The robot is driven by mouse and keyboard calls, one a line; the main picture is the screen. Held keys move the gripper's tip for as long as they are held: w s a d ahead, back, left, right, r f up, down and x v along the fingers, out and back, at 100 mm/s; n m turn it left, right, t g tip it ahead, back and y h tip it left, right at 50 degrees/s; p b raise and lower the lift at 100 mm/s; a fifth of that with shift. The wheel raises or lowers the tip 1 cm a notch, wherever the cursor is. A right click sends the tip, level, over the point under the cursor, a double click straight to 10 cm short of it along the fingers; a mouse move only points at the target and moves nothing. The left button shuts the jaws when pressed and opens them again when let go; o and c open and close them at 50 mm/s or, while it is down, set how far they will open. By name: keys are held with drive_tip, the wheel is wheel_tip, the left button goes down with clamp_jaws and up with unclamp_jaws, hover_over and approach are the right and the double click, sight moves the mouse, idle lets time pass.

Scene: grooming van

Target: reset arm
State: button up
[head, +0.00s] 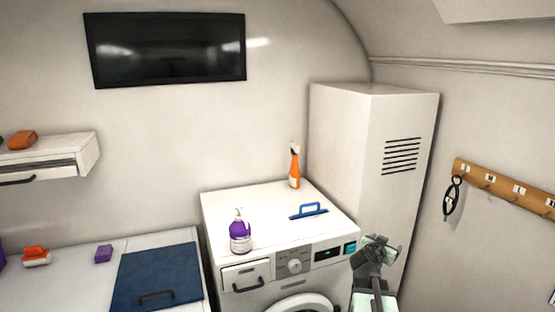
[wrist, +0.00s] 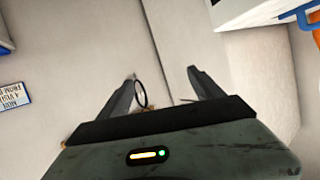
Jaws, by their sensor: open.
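My gripper (head: 378,243) is raised in front of the right front corner of the washing machine in the head view. In the wrist view my gripper (wrist: 163,88) has its two dark fingers apart, with nothing held between them. A thin dark loop (wrist: 140,92) shows beside the left finger in the wrist view, apparently in the background.
The washing machine (head: 260,205) carries a purple pump bottle (head: 240,236), an orange spray bottle (head: 294,168) and a blue-handled tool (head: 309,211). A tall white cabinet (head: 345,130) stands behind. A wooden hook rail (head: 505,187) is on the right wall.

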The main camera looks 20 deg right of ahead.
drive_tip(key=w+a+f+n+g+y+b, duration=0.15)
drive_tip(key=a+f, duration=0.25)
drive_tip(key=a, duration=0.6)
drive_tip(key=w+a+f+n+y, duration=0.1)
drive_tip(key=a+f+n+y, duration=0.3)
drive_tip(key=a, duration=0.6)
drive_tip(key=w+a+f+m+y+b, duration=0.15)
drive_tip(key=a+f, duration=0.35)
drive_tip(key=a, duration=0.5)
drive_tip(key=s+a+f+n+g+y, duration=0.2)
drive_tip(key=s+a+n+g, duration=0.1)
drive_tip(key=s+a, duration=0.3)
drive_tip(key=s+a+f+n+g+y, duration=0.2)
drive_tip(key=s+a+f+n+g, duration=0.1)
drive_tip(key=s+a, duration=0.4)
drive_tip(key=shift+a+f+n+g, duration=0.3)
drive_tip(key=shift+f+n+g, duration=0.05)
drive_tip(key=shift+n, duration=0.55)
